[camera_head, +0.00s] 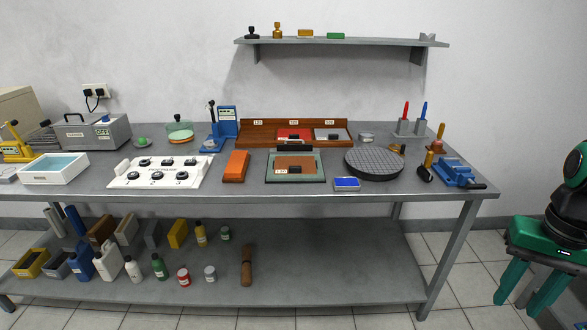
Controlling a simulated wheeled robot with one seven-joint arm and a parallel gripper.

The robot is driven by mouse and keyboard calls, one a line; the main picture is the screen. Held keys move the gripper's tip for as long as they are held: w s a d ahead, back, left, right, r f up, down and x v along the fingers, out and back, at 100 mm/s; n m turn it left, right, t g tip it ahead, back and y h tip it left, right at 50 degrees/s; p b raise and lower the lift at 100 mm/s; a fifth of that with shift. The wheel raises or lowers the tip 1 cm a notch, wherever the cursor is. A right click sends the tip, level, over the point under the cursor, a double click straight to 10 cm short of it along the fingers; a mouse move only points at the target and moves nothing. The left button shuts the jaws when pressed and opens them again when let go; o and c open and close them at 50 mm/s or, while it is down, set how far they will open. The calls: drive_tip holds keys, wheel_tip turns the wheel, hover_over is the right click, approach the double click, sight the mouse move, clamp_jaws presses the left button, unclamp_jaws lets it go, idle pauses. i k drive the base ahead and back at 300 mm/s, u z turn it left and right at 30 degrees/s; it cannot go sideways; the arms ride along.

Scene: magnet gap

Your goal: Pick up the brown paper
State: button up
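A flat brown sheet (295,169), which looks like the brown paper, lies on a green-edged board (271,179) at the middle of the table. A small white label sits at the sheet's lower left. A black bar-like piece (294,148) lies across the board's far edge; I cannot tell if it touches the sheet. My gripper (518,306) hangs at the far right, off the table and well away from the sheet. Its two green fingers point down and are apart, with nothing seen held.
Around the board stand an orange block (235,166), a blue-topped pad (346,184), a round grey disc (374,163) and a wooden tray (259,143) with labelled slots. A blue vise (456,172) is at the table's right end. A wall shelf (390,42) hangs above.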

sight(303, 164)
drive_tip(key=z, duration=0.05)
drive_tip(key=i, duration=1)
drive_tip(key=u, duration=0.05)
